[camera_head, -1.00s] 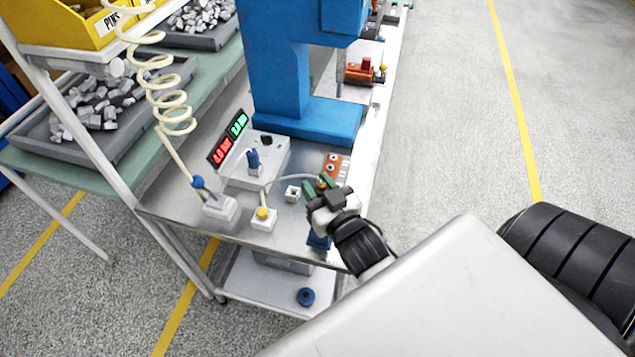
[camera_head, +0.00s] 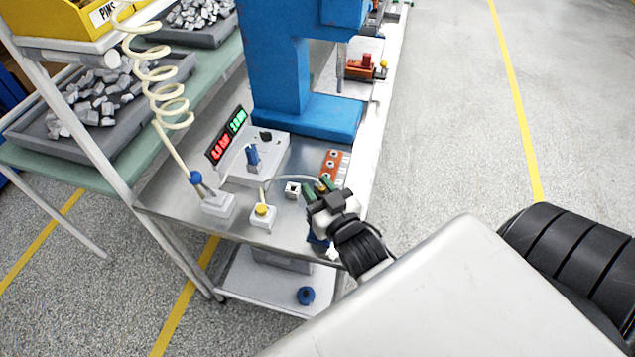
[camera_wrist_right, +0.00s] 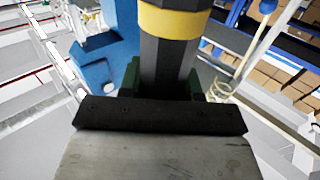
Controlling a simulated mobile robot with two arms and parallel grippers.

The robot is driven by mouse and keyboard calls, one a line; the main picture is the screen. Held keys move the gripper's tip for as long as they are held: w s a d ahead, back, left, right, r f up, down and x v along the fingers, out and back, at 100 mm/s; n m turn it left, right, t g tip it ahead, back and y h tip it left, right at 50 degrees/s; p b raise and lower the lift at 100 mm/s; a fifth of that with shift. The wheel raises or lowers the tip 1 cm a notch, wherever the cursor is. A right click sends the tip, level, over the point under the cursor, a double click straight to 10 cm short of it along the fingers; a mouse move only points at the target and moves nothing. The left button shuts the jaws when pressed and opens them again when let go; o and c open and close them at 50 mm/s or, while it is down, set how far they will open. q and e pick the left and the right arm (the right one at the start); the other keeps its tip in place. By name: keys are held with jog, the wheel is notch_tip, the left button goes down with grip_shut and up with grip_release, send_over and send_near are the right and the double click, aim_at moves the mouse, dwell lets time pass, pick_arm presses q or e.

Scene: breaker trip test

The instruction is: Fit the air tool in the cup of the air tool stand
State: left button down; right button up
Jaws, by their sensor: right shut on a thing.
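My right gripper (camera_head: 318,189) is shut, its green-padded fingers around what I take to be the air tool, a dark faceted body with a yellow band (camera_wrist_right: 175,22), seen close up in the right wrist view. In the head view the gripper hides most of this tool. A pale line curves to it from the left. The gripper is over the bench's near right corner. A small white block with a dark opening (camera_head: 292,190) stands just left of it. I cannot tell for sure which fixture is the air tool stand; its cup is not clear. My left gripper is not in view.
A yellow-topped block (camera_head: 263,215) and a grey block (camera_head: 218,208) under a coiled hose (camera_head: 172,100) stand left. Behind are a box with a blue handle (camera_head: 253,156), a lit display (camera_head: 226,134) and a blue press (camera_head: 275,70). The aisle at right is clear.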

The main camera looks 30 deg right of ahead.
jog(key=shift+f+b, duration=0.35)
jog(key=shift+f, duration=0.15)
jog(key=o, duration=1)
jog(key=shift+f, duration=0.1)
jog(key=shift+s, duration=0.1)
jog(key=shift+s+f, duration=0.1)
jog(key=shift+s, duration=0.25)
jog(key=s+b, duration=0.2)
jog(key=s, duration=0.8)
jog(key=shift+a+r+b, duration=0.2)
jog(key=shift+a+b, duration=0.2)
jog(key=shift+a, duration=0.05)
jog(key=shift+w+f, duration=0.1)
